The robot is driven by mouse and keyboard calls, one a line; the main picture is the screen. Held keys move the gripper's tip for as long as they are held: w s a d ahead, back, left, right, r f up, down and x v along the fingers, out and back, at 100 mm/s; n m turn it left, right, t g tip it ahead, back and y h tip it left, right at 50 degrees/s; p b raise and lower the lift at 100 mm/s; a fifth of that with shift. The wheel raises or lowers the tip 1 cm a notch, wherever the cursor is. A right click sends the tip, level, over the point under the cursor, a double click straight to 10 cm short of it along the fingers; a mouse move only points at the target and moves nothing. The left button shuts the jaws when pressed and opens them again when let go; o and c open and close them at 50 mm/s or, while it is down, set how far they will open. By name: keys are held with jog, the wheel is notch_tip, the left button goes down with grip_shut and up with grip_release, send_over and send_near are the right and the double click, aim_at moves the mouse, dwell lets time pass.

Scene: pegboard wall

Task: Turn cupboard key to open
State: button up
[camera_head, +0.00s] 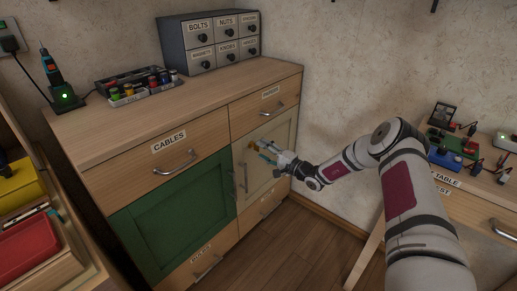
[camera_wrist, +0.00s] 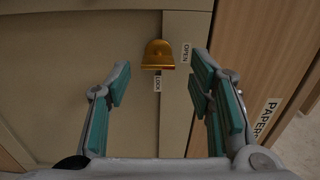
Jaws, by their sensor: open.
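The brass key (camera_wrist: 157,55) stands in the cream cupboard door (camera_wrist: 60,60) in the wrist view. An OPEN label (camera_wrist: 186,53) is to its right there, and a LOCK label (camera_wrist: 157,84) is just below it. In the head view the cream door (camera_head: 283,160) is right of a green door, and the key (camera_head: 251,147) is a small gold spot near its upper left. My gripper (camera_wrist: 160,80) is open, with one teal-padded finger on each side of the key's line. The fingers appear apart from the key. My gripper also shows in the head view (camera_head: 265,155), at the door.
The PAPER drawer (camera_head: 262,113) is above the door, and the CABLES drawer (camera_head: 168,165) is to its left, above the green door (camera_head: 180,210). A side table (camera_head: 460,205) stands at the right.

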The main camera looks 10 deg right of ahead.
jog(key=v, duration=0.8)
jog(key=shift+s+d, duration=0.1)
